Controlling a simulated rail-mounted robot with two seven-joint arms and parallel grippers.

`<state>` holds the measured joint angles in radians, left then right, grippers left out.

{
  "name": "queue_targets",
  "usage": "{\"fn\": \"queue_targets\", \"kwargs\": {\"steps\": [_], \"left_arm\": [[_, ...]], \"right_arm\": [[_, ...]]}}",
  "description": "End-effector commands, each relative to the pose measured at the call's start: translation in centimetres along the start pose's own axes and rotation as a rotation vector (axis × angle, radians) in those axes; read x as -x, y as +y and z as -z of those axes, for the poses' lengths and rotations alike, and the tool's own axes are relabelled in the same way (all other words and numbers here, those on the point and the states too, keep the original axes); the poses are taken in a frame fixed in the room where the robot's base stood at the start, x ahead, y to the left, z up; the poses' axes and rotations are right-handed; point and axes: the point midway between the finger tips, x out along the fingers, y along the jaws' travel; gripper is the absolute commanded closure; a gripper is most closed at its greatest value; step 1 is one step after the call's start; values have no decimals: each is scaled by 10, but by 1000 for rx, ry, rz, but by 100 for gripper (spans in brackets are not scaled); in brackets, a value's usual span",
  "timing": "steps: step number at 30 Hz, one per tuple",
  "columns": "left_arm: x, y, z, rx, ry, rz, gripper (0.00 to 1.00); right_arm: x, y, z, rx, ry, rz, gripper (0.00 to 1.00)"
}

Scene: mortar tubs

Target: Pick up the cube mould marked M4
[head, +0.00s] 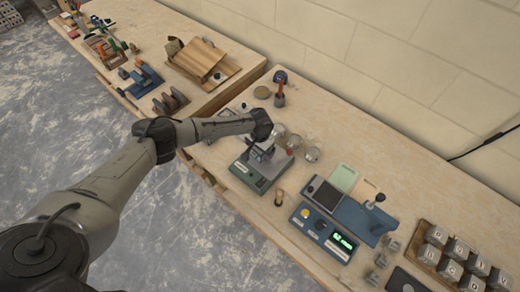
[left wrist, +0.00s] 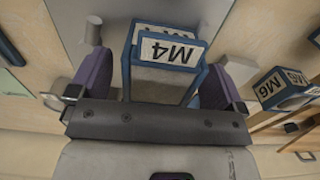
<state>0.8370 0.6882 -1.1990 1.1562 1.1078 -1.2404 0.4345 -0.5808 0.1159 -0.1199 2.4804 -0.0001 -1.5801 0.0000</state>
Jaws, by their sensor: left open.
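The cube mould marked M4 (left wrist: 165,52) shows in the left wrist view as a blue-edged block with white labels reading M4. My left gripper (left wrist: 162,78) is open, with one purple-sided finger on each side of this mould. Whether the fingers touch it I cannot tell. In the head view my left gripper (head: 264,143) is over the bench, beside a green-based device (head: 252,176), and largely hides what is under it. I cannot make out the M4 label there. My right gripper is not in view.
A mould marked M6 (left wrist: 283,88) stands to the right in the left wrist view. In the head view a blue device with a green display (head: 324,233) and a wooden tray of lettered grey blocks (head: 420,236) are to the right.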

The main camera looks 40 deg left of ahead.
Motion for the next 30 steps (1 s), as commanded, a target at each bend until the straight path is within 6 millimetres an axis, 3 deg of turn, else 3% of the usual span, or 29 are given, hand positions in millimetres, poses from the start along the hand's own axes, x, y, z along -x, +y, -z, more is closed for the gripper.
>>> {"fn": "queue_targets", "kwargs": {"steps": [6, 26, 30], "left_arm": [[0, 0, 0, 0, -1, 0, 4], [0, 0, 0, 0, -1, 0, 67], [1, 0, 0, 0, 1, 0, 70]], "right_arm": [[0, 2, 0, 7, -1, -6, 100], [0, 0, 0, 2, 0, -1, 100], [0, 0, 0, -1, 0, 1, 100]]}}
